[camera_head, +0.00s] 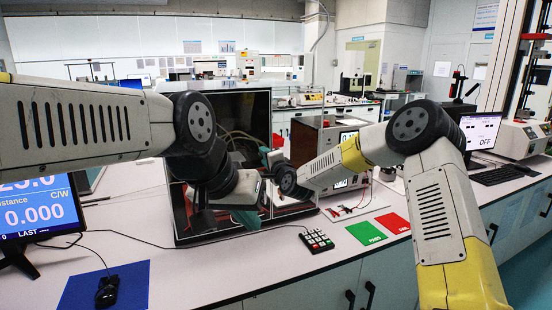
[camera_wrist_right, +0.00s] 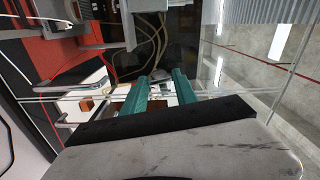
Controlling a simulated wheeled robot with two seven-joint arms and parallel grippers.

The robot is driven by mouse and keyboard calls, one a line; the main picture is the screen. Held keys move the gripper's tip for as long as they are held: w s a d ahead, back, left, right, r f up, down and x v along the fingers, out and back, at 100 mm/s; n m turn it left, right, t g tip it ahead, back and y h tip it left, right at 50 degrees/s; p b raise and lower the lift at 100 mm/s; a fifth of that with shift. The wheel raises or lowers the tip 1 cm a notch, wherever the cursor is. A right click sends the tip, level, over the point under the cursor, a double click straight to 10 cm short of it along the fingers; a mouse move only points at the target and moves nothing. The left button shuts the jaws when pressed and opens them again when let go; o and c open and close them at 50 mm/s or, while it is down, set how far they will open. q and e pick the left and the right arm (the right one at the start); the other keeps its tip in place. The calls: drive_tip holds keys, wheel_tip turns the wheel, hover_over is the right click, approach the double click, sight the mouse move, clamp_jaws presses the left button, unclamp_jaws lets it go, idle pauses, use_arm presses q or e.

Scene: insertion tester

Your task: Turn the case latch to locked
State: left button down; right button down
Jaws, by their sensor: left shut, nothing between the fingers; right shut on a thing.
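The black-framed, glass-fronted case (camera_head: 262,100) stands on the bench in the head view, with cables behind its glass. My right gripper (camera_head: 270,157) is at the case's right front, its teal fingers partly covered by my own wrist. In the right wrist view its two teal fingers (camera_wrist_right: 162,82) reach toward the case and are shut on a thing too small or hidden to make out. My left gripper (camera_head: 246,219) is lower, in front of the case, shut and empty. I cannot make out the latch or its position in either view.
A monitor (camera_head: 40,210) stands at the left edge.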

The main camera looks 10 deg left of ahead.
drive_tip(key=shift+m, duration=1)
drive_tip(key=c, duration=1)
unclamp_jaws()
drive_tip(key=shift+o, duration=0.2)
drive_tip(key=shift+s+d, duration=0.1)
drive_tip(key=v, duration=0.7)
drive_tip(key=shift+s+d, duration=0.2)
